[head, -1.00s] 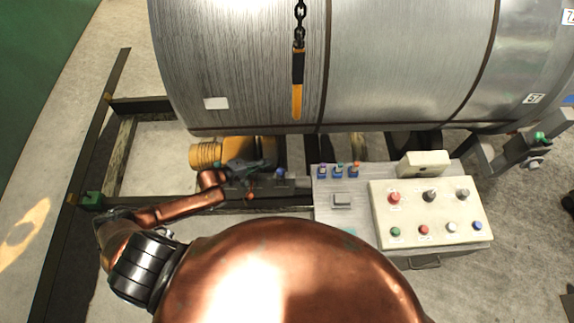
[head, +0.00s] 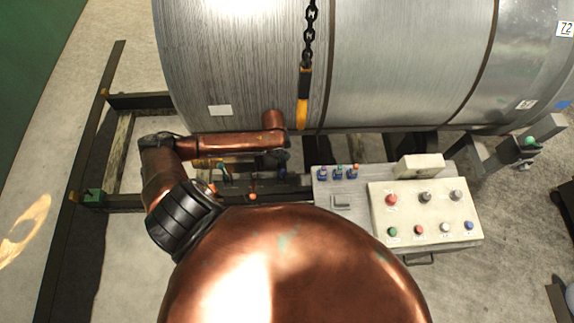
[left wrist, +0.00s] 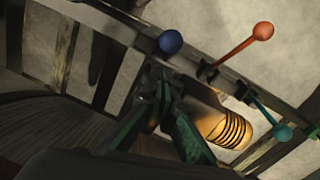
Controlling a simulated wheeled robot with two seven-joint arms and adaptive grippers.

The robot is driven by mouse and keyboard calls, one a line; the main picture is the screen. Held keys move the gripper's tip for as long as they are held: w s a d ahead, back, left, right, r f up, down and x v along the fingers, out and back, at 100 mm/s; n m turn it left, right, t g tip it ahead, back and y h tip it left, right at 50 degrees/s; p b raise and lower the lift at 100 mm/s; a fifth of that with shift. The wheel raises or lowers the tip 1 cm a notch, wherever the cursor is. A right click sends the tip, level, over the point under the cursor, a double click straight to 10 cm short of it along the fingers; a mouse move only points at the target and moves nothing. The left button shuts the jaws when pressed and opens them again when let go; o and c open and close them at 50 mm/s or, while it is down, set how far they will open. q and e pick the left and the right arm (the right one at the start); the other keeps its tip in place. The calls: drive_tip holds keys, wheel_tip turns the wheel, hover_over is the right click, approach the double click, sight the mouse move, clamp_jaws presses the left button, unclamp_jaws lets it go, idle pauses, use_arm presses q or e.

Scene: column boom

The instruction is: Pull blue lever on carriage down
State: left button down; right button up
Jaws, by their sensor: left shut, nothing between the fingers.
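The blue lever's round knob (left wrist: 171,42) shows just beyond my left gripper's fingertips in the left wrist view. Its shaft is mostly hidden behind the fingers. My left gripper (left wrist: 158,76) is shut and empty, close to the knob; I cannot tell whether they touch. In the head view the left gripper (head: 283,157) is small and dark below my copper wrist, over the carriage, and largely hides the blue lever. An orange lever (left wrist: 263,31) and a teal lever (left wrist: 284,133) stand on the same carriage. My right gripper is not in view.
A large metal coil (head: 400,65) lies behind the carriage, with a chain and yellow hook (head: 303,105) hanging before it. A control panel (head: 425,210) with several coloured buttons stands to the right. A yellow ribbed cylinder (left wrist: 226,130) sits near the levers.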

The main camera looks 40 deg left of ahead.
use_arm(q)
drive_tip(key=shift+s+a+r, duration=0.1)
drive_tip(key=shift+s+r, duration=0.2)
drive_tip(key=shift+r, duration=0.05)
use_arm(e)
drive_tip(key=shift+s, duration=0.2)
use_arm(q)
drive_tip(key=shift+a+f, duration=0.1)
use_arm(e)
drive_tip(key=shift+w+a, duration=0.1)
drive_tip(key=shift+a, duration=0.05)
use_arm(q)
wheel_tip(320, 180, down, 10)
drive_tip(key=shift+w+d, duration=0.2)
drive_tip(key=shift+w, duration=0.15)
